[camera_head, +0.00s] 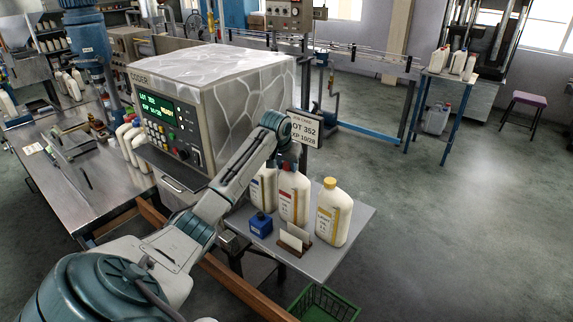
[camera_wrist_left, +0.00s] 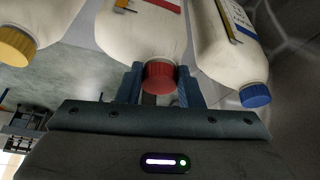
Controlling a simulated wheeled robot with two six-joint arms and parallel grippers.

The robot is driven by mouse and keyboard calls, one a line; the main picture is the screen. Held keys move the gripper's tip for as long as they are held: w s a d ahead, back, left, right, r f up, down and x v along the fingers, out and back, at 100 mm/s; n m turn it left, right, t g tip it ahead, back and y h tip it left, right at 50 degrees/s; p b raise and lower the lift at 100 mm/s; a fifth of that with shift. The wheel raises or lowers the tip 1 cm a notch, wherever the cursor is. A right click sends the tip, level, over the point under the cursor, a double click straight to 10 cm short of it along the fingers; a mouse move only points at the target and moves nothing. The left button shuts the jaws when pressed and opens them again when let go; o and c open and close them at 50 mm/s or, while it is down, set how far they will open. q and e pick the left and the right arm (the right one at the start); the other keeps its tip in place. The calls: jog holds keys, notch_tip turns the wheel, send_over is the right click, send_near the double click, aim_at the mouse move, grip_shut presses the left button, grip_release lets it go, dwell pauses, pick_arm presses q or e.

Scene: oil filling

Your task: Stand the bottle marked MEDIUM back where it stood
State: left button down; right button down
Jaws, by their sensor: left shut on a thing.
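Three cream bottles stand in a row on a small grey side table (camera_head: 345,219). The red-capped bottle (camera_head: 290,202) is in the middle, the yellow-capped bottle (camera_head: 333,215) on the right, and the blue-labelled bottle (camera_head: 263,190) on the left. I cannot read which is marked MEDIUM. My left gripper is shut on the red cap (camera_wrist_left: 159,75) of the middle bottle, with a finger (camera_wrist_left: 160,88) on each side in the left wrist view. My right gripper is not in view.
The coder machine (camera_head: 205,100) is at the left. A green crate (camera_head: 322,304) is below.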

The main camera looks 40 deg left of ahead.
pick_arm(q)
jog(key=shift+f, duration=0.1)
dwell(1.0)
jog(key=c, duration=0.9)
grip_release()
jog(key=shift+c, duration=0.2)
jog(key=shift+o, duration=0.2)
jog(key=shift+s+d, duration=0.1)
jog(key=shift+o, duration=0.5)
jog(key=shift+f, duration=0.1)
jog(key=o, duration=0.4)
jog(key=shift+o, duration=0.2)
jog(key=shift+r, duration=3.6)
jog(key=shift+f, duration=0.1)
